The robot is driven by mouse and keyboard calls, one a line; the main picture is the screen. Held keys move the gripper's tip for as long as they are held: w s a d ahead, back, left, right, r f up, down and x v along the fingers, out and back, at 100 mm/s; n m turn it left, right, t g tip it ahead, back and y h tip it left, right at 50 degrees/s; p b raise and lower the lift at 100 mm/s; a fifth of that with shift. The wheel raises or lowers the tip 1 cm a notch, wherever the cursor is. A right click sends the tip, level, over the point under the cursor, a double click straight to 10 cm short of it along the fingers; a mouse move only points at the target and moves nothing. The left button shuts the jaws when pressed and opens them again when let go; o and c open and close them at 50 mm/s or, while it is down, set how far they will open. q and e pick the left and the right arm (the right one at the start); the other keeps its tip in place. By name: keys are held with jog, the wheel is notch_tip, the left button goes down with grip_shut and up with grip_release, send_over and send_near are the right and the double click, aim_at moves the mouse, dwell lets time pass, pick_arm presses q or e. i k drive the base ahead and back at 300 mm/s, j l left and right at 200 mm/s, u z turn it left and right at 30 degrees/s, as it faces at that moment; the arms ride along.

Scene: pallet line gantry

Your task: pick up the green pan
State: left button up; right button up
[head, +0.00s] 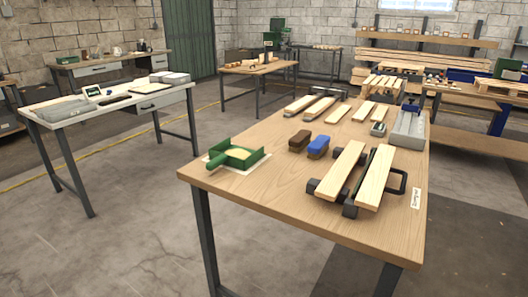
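Nothing covers the pan. Neither of my grippers is in view.
Right of the pan are a brown brush (299,141), a blue brush (318,147) and two planks (343,168) on dark blocks. More planks (320,108) and a grey device (408,128) lie farther back. The floor (130,220) left of the table is clear. A white-topped bench (120,102) stands beyond.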

aim_at(230, 156)
jog(key=i+j+z, duration=0.2)
jog(key=z, duration=0.15)
jog(key=i+j+z, duration=0.15)
jog(key=j+z, duration=0.15)
jog(key=i+j+z, duration=0.1)
jog(key=j+z, duration=0.25)
jog(key=i+j+z, duration=0.1)
jog(key=j+z, duration=0.2)
